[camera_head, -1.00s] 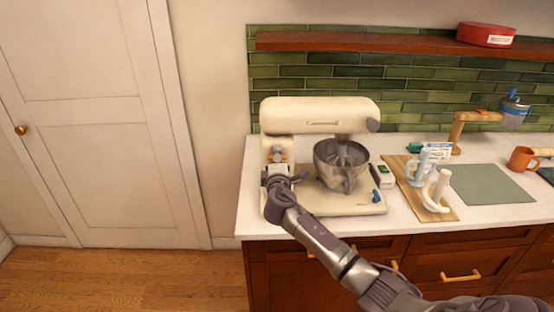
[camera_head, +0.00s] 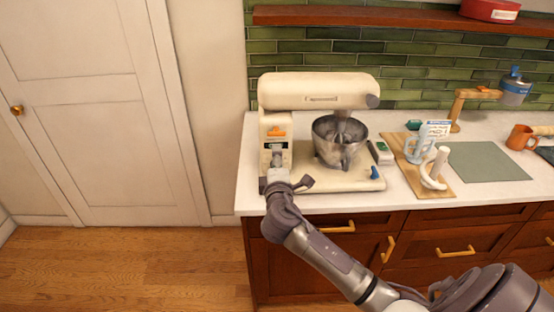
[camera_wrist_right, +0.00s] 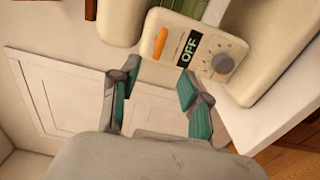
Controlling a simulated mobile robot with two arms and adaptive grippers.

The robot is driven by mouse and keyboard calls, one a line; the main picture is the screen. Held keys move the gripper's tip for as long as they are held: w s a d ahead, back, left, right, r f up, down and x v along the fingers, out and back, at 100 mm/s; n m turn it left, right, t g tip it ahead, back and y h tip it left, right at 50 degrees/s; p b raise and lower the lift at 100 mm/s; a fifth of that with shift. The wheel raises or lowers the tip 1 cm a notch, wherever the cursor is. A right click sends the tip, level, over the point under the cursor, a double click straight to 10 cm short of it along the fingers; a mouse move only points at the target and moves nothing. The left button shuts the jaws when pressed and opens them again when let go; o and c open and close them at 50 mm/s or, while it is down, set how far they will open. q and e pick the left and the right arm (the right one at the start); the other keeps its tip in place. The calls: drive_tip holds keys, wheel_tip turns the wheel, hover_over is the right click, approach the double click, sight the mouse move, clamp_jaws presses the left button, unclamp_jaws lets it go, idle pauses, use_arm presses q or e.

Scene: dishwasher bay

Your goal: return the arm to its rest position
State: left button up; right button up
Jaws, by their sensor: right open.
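My right arm comes in from the lower right in the head view. Its gripper (camera_head: 285,178) is by the left end of the cream stand mixer (camera_head: 318,92), near the counter's front edge. In the right wrist view, the open gripper (camera_wrist_right: 157,82) has its two teal-padded fingers apart with nothing between them. Beyond the fingertips is the mixer's control panel (camera_wrist_right: 197,52), with an orange lever, a display reading OFF and a grey dial. The fingers look apart from the panel. My left gripper is not in view.
A steel bowl (camera_head: 338,142) sits on the mixer base. To the right are a wooden board (camera_head: 442,188), a light blue mug (camera_head: 418,148), a grey-green mat (camera_head: 485,163) and an orange mug (camera_head: 519,138). Floor (camera_head: 130,262) at left is clear.

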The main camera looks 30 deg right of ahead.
idle(0.4)
drive_tip(key=s+a+f+m+g+y+b, duration=0.1)
drive_tip(key=s+f+g+y, duration=0.15)
drive_tip(key=f, duration=1.45)
drive_tip(key=s+a+f+g+y+b, duration=0.1)
drive_tip(key=s+f+g+y+b, duration=0.2)
drive_tip(key=f, duration=1.4)
drive_tip(key=s+a+f+m+g+y, duration=0.2)
drive_tip(key=s+a+f+m+g, duration=0.15)
drive_tip(key=s+f, duration=1.45)
drive_tip(key=s+a+f+m+g, duration=0.1)
drive_tip(key=s+a+f, duration=0.1)
drive_tip(key=s+f, duration=0.3)
drive_tip(key=s+a+f+m+g+y+b, duration=0.1)
drive_tip(key=s+a+f+m+g, duration=0.1)
drive_tip(key=s, duration=1.1)
drive_tip(key=s+a+f+m+g+y+b, duration=0.1)
drive_tip(key=s+a+f+m+g, duration=0.1)
drive_tip(key=s+f, duration=0.5)
drive_tip(key=s+a, duration=0.1)
drive_tip(key=s, duration=0.1)
drive_tip(key=shift+s+a+f, duration=0.2)
drive_tip(key=shift+s+f, duration=0.1)
drive_tip(key=shift+s, duration=0.1)
drive_tip(key=shift+c, duration=0.2)
drive_tip(key=shift+c, duration=0.3)
